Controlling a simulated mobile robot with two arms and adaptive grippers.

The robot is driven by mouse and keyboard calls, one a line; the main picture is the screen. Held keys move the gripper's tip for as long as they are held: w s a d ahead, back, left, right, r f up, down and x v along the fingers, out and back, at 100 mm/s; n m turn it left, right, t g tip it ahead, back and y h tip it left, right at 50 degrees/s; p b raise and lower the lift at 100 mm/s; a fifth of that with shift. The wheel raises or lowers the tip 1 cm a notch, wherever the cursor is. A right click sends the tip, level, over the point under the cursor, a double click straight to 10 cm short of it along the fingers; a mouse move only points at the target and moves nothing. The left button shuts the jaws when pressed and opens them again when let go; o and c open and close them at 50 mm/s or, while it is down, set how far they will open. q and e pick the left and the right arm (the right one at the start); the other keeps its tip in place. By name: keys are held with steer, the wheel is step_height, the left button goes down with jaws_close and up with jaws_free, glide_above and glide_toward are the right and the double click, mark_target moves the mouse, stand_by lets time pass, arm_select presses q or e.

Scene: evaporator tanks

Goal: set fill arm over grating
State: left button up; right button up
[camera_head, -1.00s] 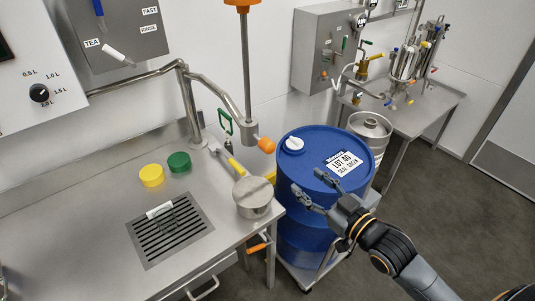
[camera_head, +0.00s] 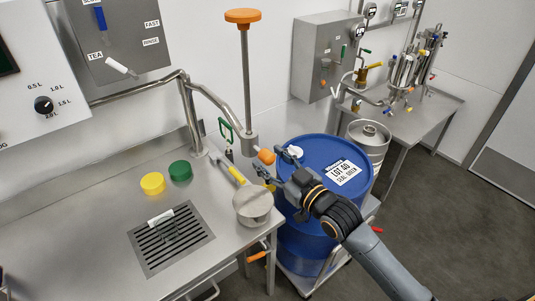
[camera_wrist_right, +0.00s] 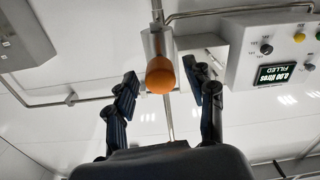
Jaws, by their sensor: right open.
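The steel fill arm (camera_head: 213,98) bends out from the wall pipe over the bench, and its end block (camera_head: 249,140) carries an orange knob (camera_head: 266,156). The end hangs near the bench's right edge, to the right of the slotted grating (camera_head: 170,240). My right gripper (camera_head: 276,162) is open just right of the knob, above the blue drum. In the right wrist view the orange knob (camera_wrist_right: 160,75) sits between the two open fingers, with gaps on both sides. My left gripper is not in view.
A blue drum (camera_head: 310,195) stands below my right arm. A lidded steel pot (camera_head: 252,200) sits at the bench's right corner. A rod with an orange top (camera_head: 243,15) rises above the fill arm's end.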

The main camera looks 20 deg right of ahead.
steer(key=shift+x, duration=0.85)
jaws_close()
